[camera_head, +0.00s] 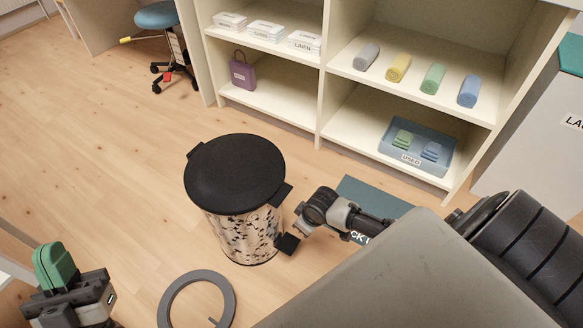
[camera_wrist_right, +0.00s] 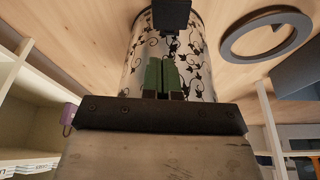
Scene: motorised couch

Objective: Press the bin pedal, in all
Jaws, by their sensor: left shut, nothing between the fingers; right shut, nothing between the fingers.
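The bin (camera_head: 243,232) is a patterned cylinder with a black lid (camera_head: 234,174), which is shut, and stands upright on the floor. A black pedal (camera_head: 288,244) sticks out low on its right side; it also shows at the top edge of the right wrist view (camera_wrist_right: 172,13). My right arm reaches in beside the bin. My right gripper's green fingers (camera_wrist_right: 163,60) are shut and empty, pointing toward the pedal with a gap in the picture; its fingers are hidden in the head view. My left gripper (camera_head: 53,266) is shut and empty at the lower left, away from the bin.
A grey ring (camera_head: 197,302) lies on the floor in front of the bin. A teal mat (camera_head: 368,198) with partly hidden lettering lies right of the bin. Behind stands a shelf unit (camera_head: 322,100) with towels and a blue used-towel box (camera_head: 445,157). Floor left of the bin is clear.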

